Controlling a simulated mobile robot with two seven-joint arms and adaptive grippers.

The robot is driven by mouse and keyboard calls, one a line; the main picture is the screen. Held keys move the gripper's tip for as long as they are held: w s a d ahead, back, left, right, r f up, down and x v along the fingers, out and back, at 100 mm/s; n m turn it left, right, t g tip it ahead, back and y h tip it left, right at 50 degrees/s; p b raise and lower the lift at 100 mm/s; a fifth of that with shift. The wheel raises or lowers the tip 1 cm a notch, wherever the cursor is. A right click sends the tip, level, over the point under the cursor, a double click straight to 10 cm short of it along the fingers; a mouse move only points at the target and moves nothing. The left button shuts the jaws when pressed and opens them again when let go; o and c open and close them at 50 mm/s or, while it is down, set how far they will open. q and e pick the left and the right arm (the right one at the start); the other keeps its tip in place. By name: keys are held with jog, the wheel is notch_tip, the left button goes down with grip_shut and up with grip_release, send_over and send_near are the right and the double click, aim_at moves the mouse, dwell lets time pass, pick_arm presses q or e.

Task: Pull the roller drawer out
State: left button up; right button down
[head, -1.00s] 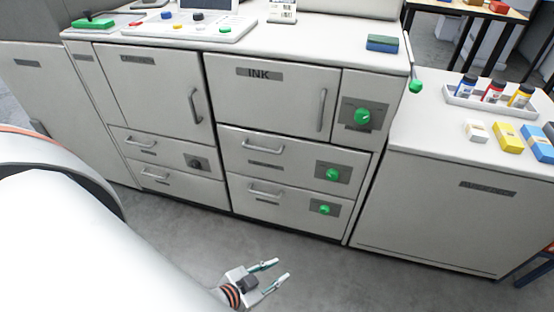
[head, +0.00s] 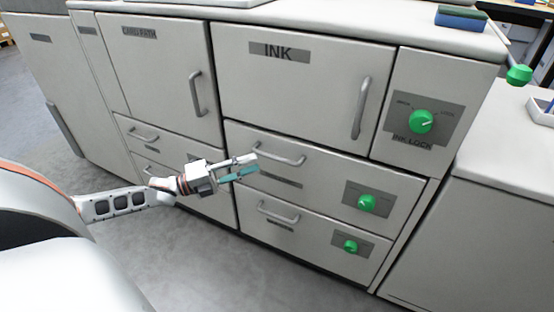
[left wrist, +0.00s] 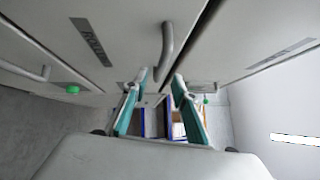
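The right-hand cabinet has two drawers under the INK door. The upper drawer (head: 325,172) is shut, with a bar handle (head: 277,152) and a dark label I cannot read for sure. The lower drawer (head: 315,236) is also shut, with its own handle (head: 278,213). In the left wrist view the fingers (left wrist: 161,76) stand apart, with the handle (left wrist: 167,50) just beyond the tips. My right gripper is not in view.
The shut INK door (head: 290,75) has a vertical handle (head: 360,107) and stands above the drawers. Green knobs sit at the ink lock (head: 421,121), the upper drawer (head: 367,202) and the lower drawer (head: 350,246). Another green knob (head: 518,75) juts out at right. Floor in front is clear.

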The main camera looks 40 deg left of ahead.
aim_at(273, 155)
pick_arm(q)
jog(key=shift+b+x, duration=0.55)
jog(key=shift+x, duration=3.25)
jog(key=shift+r, duration=0.15)
grip_shut()
